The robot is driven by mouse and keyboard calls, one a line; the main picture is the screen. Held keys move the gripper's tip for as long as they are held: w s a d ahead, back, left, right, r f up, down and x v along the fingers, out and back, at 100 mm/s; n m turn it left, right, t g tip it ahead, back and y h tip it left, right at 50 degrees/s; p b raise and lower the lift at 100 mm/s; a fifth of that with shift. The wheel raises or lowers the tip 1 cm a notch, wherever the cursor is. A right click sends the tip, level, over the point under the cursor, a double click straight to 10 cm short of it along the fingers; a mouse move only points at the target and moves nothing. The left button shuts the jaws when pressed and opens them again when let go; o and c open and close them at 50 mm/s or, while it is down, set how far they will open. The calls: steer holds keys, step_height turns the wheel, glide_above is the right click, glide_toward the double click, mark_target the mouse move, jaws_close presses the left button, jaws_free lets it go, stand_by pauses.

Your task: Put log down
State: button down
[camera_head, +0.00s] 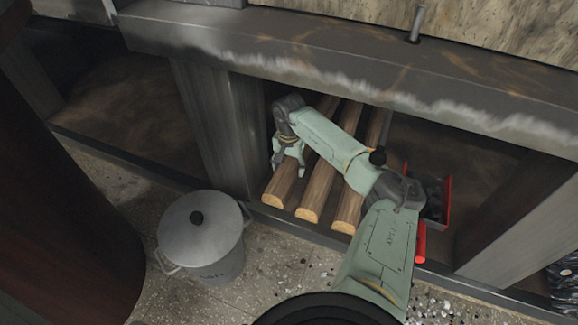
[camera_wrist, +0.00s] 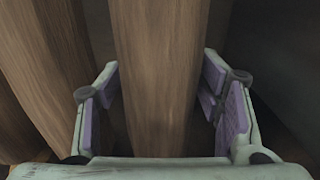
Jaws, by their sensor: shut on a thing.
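Three brown logs lie side by side in the opening under the stone ledge, with pale cut ends facing out. My gripper (camera_head: 288,160) is at the leftmost log (camera_head: 282,186), its fingers reaching down around it. In the wrist view the held log (camera_wrist: 155,75) runs between the purple-padded fingers of my gripper (camera_wrist: 161,100), which is shut on it. The middle log (camera_head: 313,202) and the right log (camera_head: 347,212) lie beside it, partly hidden by my arm. Whether the held log touches the floor of the opening cannot be told.
A lidded grey metal pot (camera_head: 200,240) stands on the speckled floor in front of the opening. A red-edged container with dark contents (camera_head: 437,200) is right of the logs. The stone ledge (camera_head: 330,70) overhangs above, and a pillar (camera_head: 215,125) stands left of the logs.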

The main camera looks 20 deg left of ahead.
mark_target(289, 162)
steer(key=c, duration=0.7)
jaws_free()
steer(key=shift+c, duration=0.2)
steer(key=shift+r, duration=0.1)
step_height(289, 162, up, 8)
steer(key=p, duration=0.5)
steer(key=shift+r, duration=0.25)
